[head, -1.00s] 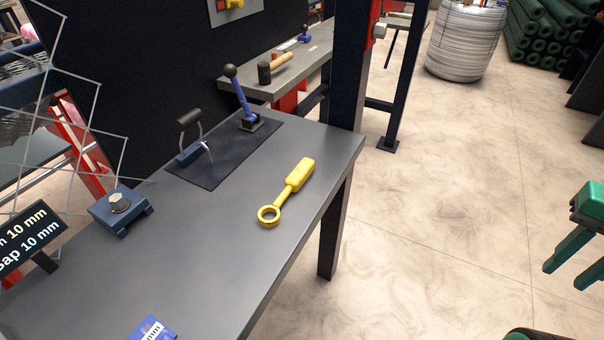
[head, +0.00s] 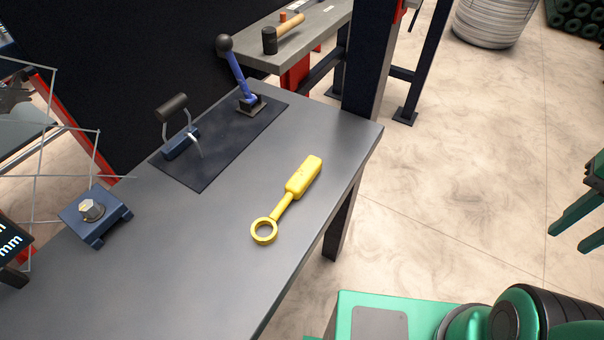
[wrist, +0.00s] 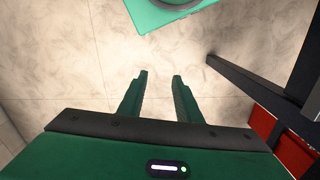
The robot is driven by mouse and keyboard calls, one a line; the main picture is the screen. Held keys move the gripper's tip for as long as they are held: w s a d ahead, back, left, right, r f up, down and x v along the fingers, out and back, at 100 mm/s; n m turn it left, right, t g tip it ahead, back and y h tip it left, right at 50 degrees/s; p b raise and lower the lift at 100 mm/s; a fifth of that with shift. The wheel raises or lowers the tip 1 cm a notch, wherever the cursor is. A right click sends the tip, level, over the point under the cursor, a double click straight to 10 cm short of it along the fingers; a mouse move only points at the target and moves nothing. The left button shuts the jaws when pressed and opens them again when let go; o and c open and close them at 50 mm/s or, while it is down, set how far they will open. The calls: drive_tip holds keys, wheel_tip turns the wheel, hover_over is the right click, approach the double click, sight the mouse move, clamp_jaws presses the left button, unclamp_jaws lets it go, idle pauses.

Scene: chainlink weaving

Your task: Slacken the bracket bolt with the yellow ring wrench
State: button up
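The yellow ring wrench (head: 286,201) lies flat on the grey bench in the head view, its ring toward the front and its thick handle pointing to the back right. My gripper (head: 580,212) shows at the right edge of the head view, over the floor and clear of the bench. In the wrist view my gripper (wrist: 160,78) has its two fingers apart with only floor between them. The wrench and bolt are not in the wrist view.
A dark mat (head: 222,146) on the grey bench (head: 190,262) carries a blue lever (head: 236,76) and a clamp with a black handle (head: 173,107). Wire mesh stands at the left. A second bench (head: 318,48) holds a hammer (head: 283,34). The bench around the wrench is clear.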

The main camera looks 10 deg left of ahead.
drive_tip(key=o, duration=0.4)
drive_tip(key=shift+r, duration=0.1)
drive_tip(key=w+a+r+n, duration=0.1)
drive_tip(key=w+a+r, duration=0.2)
drive_tip(key=w+a, duration=0.5)
drive_tip(key=w+a+r, duration=0.4)
drive_tip(key=w+a, duration=0.1)
drive_tip(key=a, duration=0.7)
drive_tip(key=r+n, duration=0.1)
drive_tip(key=r, duration=0.1)
hover_over(299, 177)
drive_tip(key=f, duration=0.3)
drive_tip(key=shift+s+d+f, duration=0.15)
drive_tip(key=shift+d+f, duration=0.15)
drive_tip(key=shift+f, duration=0.05)
drive_tip(key=shift+w+a+f, duration=0.1)
drive_tip(key=shift+a+f, duration=0.05)
drive_tip(key=shift+f, duration=1.45)
drive_tip(key=shift+w+a+f, duration=0.1)
drive_tip(key=shift+f, duration=1.45)
